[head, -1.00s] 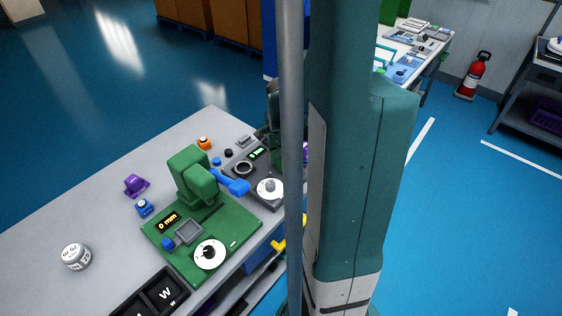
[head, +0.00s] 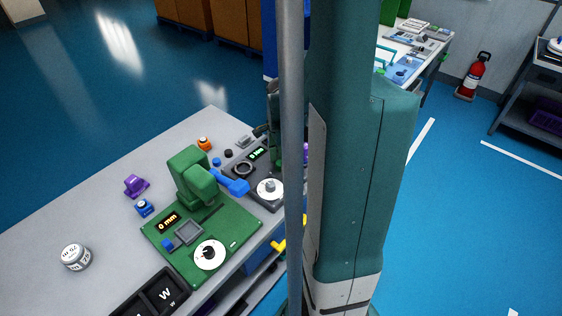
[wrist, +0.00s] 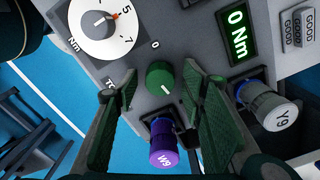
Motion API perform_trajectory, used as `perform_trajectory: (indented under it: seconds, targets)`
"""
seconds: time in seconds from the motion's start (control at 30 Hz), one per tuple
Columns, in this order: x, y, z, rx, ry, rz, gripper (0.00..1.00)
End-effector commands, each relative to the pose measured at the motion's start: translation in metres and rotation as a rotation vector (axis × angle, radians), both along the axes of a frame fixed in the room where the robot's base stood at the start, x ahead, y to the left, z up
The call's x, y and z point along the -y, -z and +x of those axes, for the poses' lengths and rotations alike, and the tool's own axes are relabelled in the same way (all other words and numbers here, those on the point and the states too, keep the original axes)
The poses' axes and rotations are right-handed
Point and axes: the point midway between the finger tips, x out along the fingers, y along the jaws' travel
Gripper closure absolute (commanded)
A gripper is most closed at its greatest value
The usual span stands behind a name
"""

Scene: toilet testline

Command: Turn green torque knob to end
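The green torque knob (wrist: 160,77) is round with a pale pointer mark and sits on a grey panel in the wrist view. My gripper (wrist: 158,84) is open, with one green-padded finger on each side of the knob and visible gaps to it. I cannot tell how deep the fingertips reach. A display (wrist: 238,33) on the panel reads 0 Nm. A white Nm dial (wrist: 97,20) with an orange-red mark lies up and left of the knob. In the head view the pole and column hide most of my gripper and the knob.
A purple-capped cylinder (wrist: 163,150) marked W9 and a grey one (wrist: 274,110) marked Y9 stick out close to the fingers. On the grey table (head: 110,215) stand a green test device (head: 240,222), a dark device (head: 267,195) and small weights.

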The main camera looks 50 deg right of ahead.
Motion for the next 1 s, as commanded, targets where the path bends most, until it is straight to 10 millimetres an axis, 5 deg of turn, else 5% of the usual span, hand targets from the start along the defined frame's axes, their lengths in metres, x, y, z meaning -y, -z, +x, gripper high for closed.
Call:
perform_trajectory:
  seconds: [0.57,1.0]
  targets:
    - [0.0,-0.01,0.0,0.0,0.0,0.0,0.6]
    - [0.0,-0.054,0.0,0.0,0.0,0.0,0.6]
